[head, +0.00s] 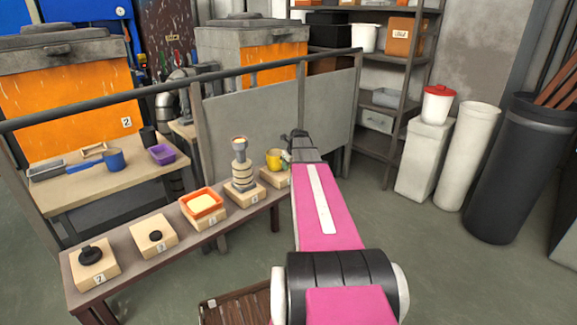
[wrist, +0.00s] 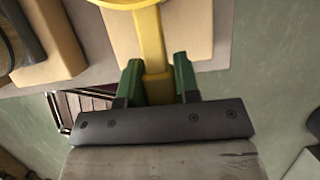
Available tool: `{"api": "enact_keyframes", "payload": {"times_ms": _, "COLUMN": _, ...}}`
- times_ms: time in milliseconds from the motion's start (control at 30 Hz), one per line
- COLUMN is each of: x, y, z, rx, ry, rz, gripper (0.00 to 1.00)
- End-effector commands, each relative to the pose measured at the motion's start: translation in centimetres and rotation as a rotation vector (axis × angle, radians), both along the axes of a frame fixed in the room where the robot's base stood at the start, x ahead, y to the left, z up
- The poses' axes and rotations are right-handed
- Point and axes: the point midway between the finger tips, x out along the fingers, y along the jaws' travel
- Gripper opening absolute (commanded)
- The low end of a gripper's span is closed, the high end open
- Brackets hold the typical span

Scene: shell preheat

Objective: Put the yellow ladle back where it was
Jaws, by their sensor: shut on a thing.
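The yellow ladle (head: 274,160) shows at the far end of the bench, over a pale wooden block (head: 272,179). In the wrist view, the ladle's handle (wrist: 150,38) runs down between the green fingers of my gripper (wrist: 158,70), which is shut on it. The ladle's bowl is mostly cut off at the top edge of the wrist view. The block (wrist: 190,28) lies beneath the ladle there. I cannot tell whether the ladle touches it. In the head view my arm partly hides my gripper (head: 287,157).
The narrow bench (head: 120,276) carries a row of numbered blocks: a stacked grey tower (head: 241,170), an orange tray (head: 202,205) and black round pieces (head: 91,255). A railing (head: 190,88) stands behind. A blue-handled pan (head: 112,159) and purple box (head: 161,154) sit on the table beyond.

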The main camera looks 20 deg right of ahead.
Motion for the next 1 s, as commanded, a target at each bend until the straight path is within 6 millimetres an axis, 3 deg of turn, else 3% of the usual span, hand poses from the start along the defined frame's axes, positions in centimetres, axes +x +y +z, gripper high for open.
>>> {"api": "enact_keyframes", "payload": {"times_ms": 167, "x": 0.0, "y": 0.0, "z": -0.1, "rx": 0.001, "ry": -0.001, "rz": -0.001, "gripper": 0.01}}
{"api": "enact_keyframes", "payload": {"times_ms": 200, "x": 0.0, "y": 0.0, "z": -0.2, "rx": 0.000, "ry": 0.000, "rz": 0.000, "gripper": 0.39}}
{"api": "enact_keyframes", "payload": {"times_ms": 267, "x": 0.0, "y": 0.0, "z": -0.2, "rx": 0.000, "ry": 0.000, "rz": 0.000, "gripper": 0.55}}
{"api": "enact_keyframes", "payload": {"times_ms": 667, "x": -0.2, "y": 0.0, "z": 0.5, "rx": 0.000, "ry": 0.000, "rz": 0.000, "gripper": 0.55}}
{"api": "enact_keyframes", "payload": {"times_ms": 1000, "x": -2.5, "y": -0.8, "z": 6.1, "rx": -0.001, "ry": -0.001, "rz": -0.002, "gripper": 0.55}}
